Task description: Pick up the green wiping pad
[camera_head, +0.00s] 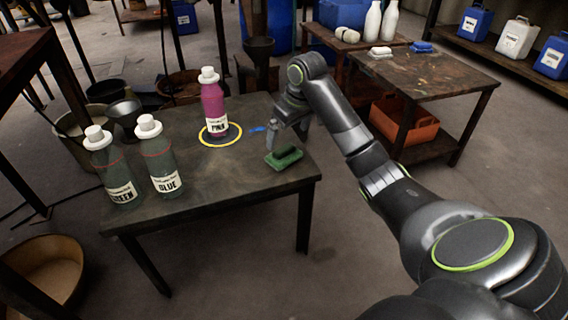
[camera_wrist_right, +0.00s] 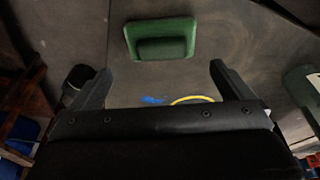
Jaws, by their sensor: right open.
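The green wiping pad (camera_head: 284,157) lies on the dark table near its right edge in the head view. It has a raised block on a flat base. In the right wrist view the pad (camera_wrist_right: 161,39) is at the top middle, beyond the fingertips. My right gripper (camera_head: 288,127) is above the table, just behind the pad and apart from it. In the right wrist view its two fingers (camera_wrist_right: 159,72) are wide open with nothing between them. My left gripper is not in view.
A pink bottle (camera_head: 212,101) stands in a yellow ring (camera_head: 221,142) left of my right gripper. Bottles labelled GREEN (camera_head: 115,174) and BLUE (camera_head: 160,161) stand at the table's left. A blue smear (camera_head: 257,129) lies beside the ring. The front of the table (camera_head: 215,190) is clear.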

